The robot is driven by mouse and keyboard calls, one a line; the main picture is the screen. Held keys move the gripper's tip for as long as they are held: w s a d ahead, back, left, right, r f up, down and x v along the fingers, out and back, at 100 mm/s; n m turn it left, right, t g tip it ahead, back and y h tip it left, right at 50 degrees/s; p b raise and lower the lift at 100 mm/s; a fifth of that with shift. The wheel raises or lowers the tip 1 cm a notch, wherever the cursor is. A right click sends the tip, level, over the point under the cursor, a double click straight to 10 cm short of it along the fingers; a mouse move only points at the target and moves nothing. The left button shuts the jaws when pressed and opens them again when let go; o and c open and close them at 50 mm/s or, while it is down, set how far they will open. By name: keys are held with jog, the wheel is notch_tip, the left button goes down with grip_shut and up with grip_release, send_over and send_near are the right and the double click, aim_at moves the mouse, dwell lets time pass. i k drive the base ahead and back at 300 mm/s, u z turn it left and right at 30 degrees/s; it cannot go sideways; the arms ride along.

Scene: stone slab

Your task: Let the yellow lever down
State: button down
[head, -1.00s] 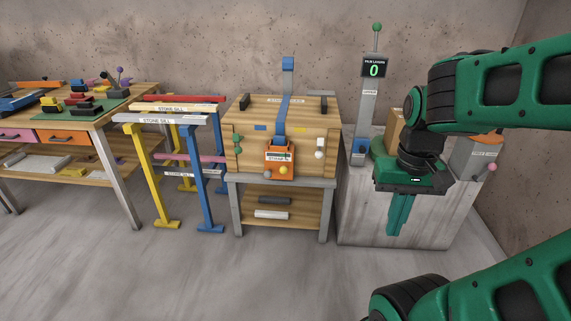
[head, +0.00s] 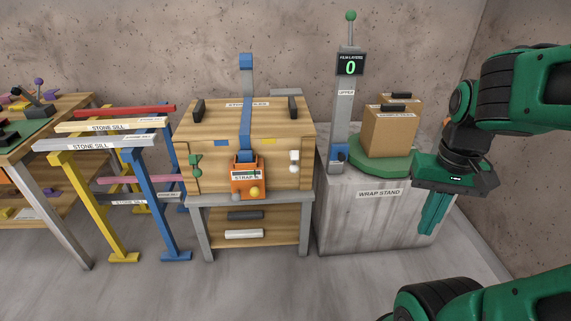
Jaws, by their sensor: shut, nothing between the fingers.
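A yellow ball knob (head: 255,191), likely the end of the yellow lever, shows low on the front of the orange strap unit (head: 240,171). A grey knob (head: 236,196) is beside it on the left. The lever's shaft is too small to make out. The unit hangs on a blue strap (head: 245,125) around a wooden crate (head: 280,125). My gripper (head: 427,231) is shut and empty. It points down in front of the wrap stand's right side, well to the right of the yellow knob and apart from it.
The wrap stand (head: 375,225) bears a green turntable (head: 352,165) with cardboard boxes (head: 390,132) and a grey post (head: 343,110). Trestles with stone sills (head: 90,145) stand left of the crate. The floor (head: 280,290) in front is clear.

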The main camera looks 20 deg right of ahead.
aim_at(255, 192)
jog(key=u, duration=0.1)
jog(key=i, duration=1.1)
jog(key=u, duration=0.6)
